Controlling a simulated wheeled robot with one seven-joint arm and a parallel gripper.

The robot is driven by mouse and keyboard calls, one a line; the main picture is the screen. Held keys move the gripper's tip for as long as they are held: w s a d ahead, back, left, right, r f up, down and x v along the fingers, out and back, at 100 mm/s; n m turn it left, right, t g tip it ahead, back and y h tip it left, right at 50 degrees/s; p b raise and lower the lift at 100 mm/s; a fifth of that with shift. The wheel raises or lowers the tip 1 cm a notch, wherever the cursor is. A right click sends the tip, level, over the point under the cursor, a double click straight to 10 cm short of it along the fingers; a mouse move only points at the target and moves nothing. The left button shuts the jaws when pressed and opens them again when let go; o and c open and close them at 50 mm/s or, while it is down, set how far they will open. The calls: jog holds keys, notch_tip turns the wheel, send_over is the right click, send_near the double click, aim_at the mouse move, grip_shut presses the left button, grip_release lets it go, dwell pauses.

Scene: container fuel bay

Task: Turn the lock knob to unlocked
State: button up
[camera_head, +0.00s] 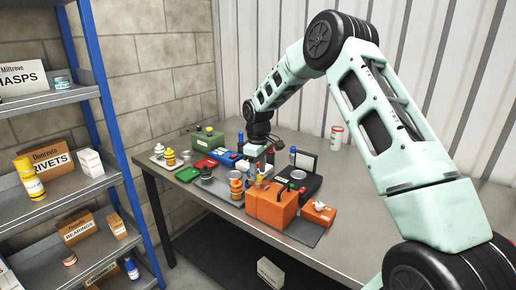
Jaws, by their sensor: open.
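My gripper (257,158) is at the end of my arm, low over the crowded middle of the workbench (345,235). It is open, with its fingertips small and partly lost among the items around them. I cannot pick out the lock knob for certain at this size. An orange box (268,207) stands in front of my gripper, to the lower right. A black case with a raised panel (306,161) is to the right of my gripper. Whether the gripper touches anything cannot be told.
A green case (207,139), a blue item (224,157) and yellow-orange containers crowd the bench left of my gripper. A small orange box (319,213) and a red-white can (336,134) are to the right. A blue-framed shelf (103,100) stands left. The bench's right part is clear.

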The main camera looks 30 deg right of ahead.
notch_tip(320, 180, up, 16)
jog(key=b, duration=0.3)
jog(key=shift+r, duration=0.15)
